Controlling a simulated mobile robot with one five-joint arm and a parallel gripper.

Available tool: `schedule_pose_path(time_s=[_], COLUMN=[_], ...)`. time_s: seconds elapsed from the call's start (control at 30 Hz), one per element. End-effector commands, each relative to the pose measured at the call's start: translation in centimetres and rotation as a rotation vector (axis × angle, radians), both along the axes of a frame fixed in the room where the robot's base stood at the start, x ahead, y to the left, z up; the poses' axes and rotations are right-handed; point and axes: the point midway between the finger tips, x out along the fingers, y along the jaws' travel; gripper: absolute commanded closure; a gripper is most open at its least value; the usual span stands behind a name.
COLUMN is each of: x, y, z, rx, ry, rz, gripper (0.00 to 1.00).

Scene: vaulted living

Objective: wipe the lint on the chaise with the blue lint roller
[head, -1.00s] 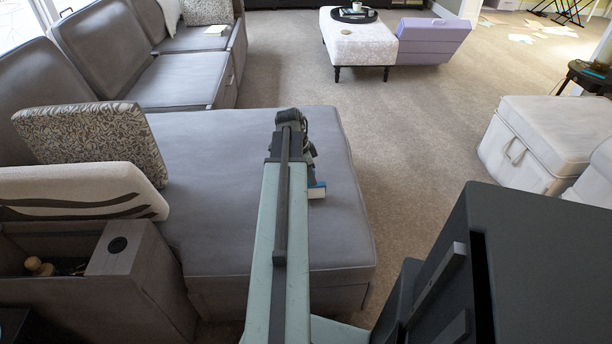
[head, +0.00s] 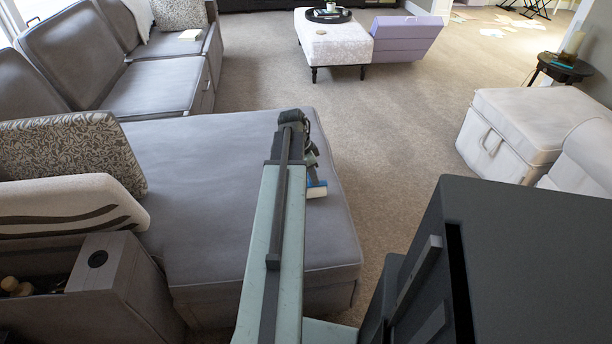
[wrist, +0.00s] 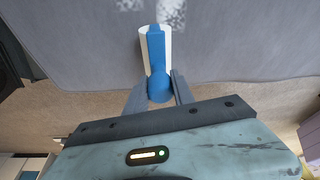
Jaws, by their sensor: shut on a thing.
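The grey chaise (head: 215,190) lies in front of me in the head view. My gripper (wrist: 158,90) is shut on the handle of the blue lint roller (wrist: 157,58), with a finger on each side. The roller's white roll shows beside the blue part. In the head view the roller (head: 317,190) is over the chaise's right part, near its right edge; I cannot tell whether it touches. Whitish speckled lint (wrist: 172,12) shows on the grey surface (wrist: 235,50) just beyond the roller, with another patch (wrist: 130,4) to its left. My arm hides part of the chaise.
A patterned cushion (head: 75,150) and a white striped cushion (head: 70,205) rest at the chaise's left. An open console (head: 100,260) stands front left. A white storage ottoman (head: 520,125) is at right. Carpet (head: 400,130) between is clear.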

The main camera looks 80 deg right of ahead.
Motion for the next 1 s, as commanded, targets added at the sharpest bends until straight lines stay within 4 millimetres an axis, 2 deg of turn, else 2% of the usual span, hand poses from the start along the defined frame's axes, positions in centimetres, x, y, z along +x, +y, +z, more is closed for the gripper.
schedule_pose_path(time_s=[0.33, 0.53, 0.87, 1.0], x=[0.7, 1.1, 4.2, 4.5], y=[-1.5, -1.3, 0.0, 0.1], z=[-0.3, -0.3, -0.1, -0.1], rx=[0.0, -0.002, 0.002, 0.002], ry=[-0.001, -0.004, -0.005, -0.004], rz=[0.0, 0.001, 0.003, 0.001], gripper=[1.0, 1.0, 1.0, 1.0])
